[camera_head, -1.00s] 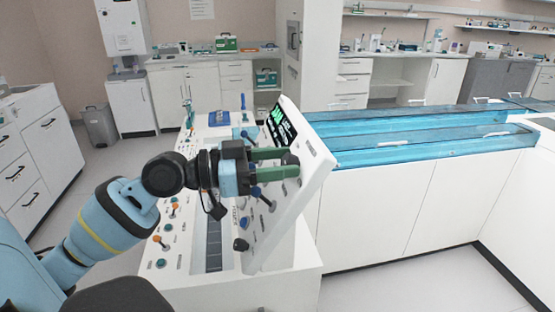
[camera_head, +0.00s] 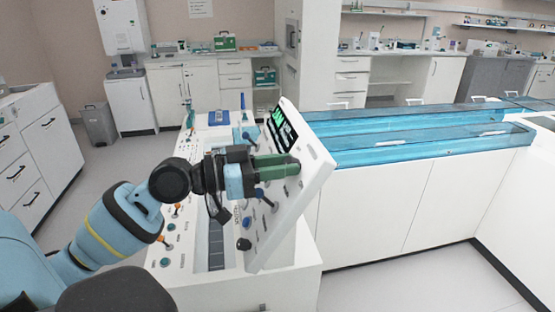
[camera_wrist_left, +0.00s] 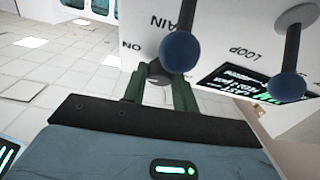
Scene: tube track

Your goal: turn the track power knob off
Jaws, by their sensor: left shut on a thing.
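The white sloped control panel (camera_head: 300,205) stands at the centre of the head view. My left gripper (camera_head: 290,166) reaches it from the left, with its green fingers at the panel's upper part. In the left wrist view, the gripper (camera_wrist_left: 158,80) is shut on a dark round knob (camera_wrist_left: 158,71) on the panel face, beside the upside-down words "ON" and "MAIN". The knob is mostly hidden between the fingers, so its pointer cannot be read. In the head view the fingers hide it. My right gripper is not in view.
Two blue-balled levers (camera_wrist_left: 180,50) and (camera_wrist_left: 286,86) stand out close to the gripper. A lit display (camera_head: 282,128) sits on the panel's upper part. Other knobs and levers lie lower on the console. A blue water track (camera_head: 400,150) runs behind to the right.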

